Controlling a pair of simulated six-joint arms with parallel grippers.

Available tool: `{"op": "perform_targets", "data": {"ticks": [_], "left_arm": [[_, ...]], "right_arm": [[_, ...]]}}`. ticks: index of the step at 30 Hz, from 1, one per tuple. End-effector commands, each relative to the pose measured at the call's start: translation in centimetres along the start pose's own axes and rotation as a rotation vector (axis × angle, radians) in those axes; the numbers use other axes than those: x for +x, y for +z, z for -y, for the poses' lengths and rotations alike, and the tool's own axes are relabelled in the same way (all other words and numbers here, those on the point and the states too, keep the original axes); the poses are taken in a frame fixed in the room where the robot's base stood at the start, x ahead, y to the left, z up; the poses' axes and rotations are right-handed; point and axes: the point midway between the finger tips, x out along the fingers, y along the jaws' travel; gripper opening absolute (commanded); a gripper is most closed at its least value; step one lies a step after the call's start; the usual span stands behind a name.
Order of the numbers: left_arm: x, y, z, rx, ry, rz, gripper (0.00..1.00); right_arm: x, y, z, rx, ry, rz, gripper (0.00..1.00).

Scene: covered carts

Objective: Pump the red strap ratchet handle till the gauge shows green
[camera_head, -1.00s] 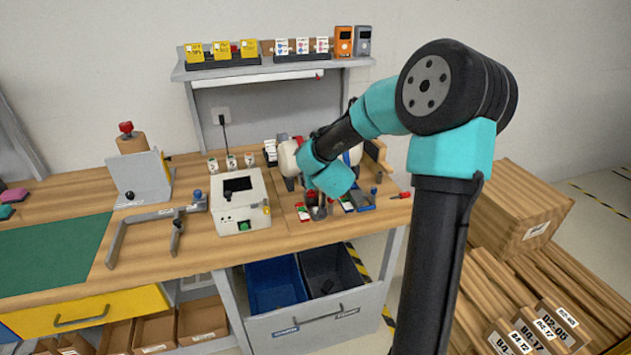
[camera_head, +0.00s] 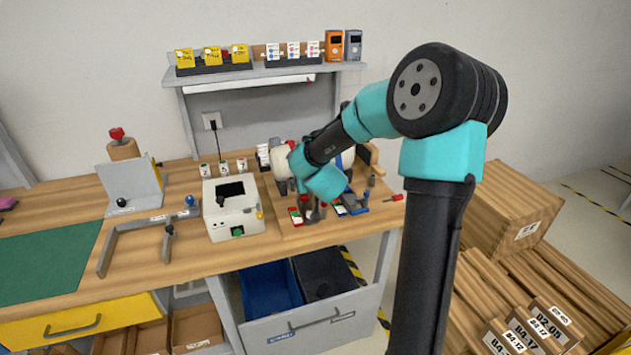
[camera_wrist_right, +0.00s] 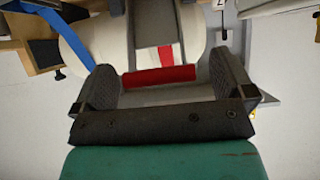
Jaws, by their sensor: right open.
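The red handle (camera_wrist_right: 160,76) shows as a short red bar in the right wrist view, between the spread fingers of my right gripper (camera_wrist_right: 162,80). Neither finger visibly touches its ends; the depth between them is hard to tell. A red and white strip lies just behind it, against a pale rounded load (camera_wrist_right: 92,38) with a grey band. In the head view my right gripper (camera_head: 312,211) is low over the bench, partly hidden by my wrist. Small red-and-green marked plates (camera_head: 295,216) sit beside it; I cannot read a gauge. My left gripper is out of view.
A white box device (camera_head: 232,222) with a green button stands left of the strapped load. A blue ratchet-like part (camera_head: 356,204) lies to the right, near a red-handled tool (camera_head: 393,198). A shelf (camera_head: 260,73) with boxes is behind. A grey bracket (camera_head: 150,226) lies further left.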

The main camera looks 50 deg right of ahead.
Motion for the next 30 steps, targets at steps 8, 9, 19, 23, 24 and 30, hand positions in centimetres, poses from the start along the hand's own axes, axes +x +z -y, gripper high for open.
{"op": "perform_targets", "data": {"ticks": [8, 9, 19, 23, 24, 30], "left_arm": [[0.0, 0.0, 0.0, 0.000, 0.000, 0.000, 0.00], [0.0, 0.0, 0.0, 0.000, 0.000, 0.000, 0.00], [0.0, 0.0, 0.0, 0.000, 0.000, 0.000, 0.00], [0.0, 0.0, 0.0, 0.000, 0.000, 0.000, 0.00], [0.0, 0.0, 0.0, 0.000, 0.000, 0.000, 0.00], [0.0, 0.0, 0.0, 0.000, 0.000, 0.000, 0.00]], "right_arm": [[-3.1, -0.1, 0.0, 0.002, 0.000, -0.002, 1.00], [-3.7, -0.1, -0.1, 0.001, 0.001, -0.003, 1.00], [-8.7, -0.1, 0.0, 0.002, -0.001, -0.003, 1.00], [-10.6, -0.1, 0.0, 0.002, 0.001, -0.003, 1.00], [-11.2, -0.1, 0.0, 0.002, 0.000, -0.003, 1.00], [-14.0, -0.1, -0.1, 0.002, 0.001, -0.003, 1.00]]}}
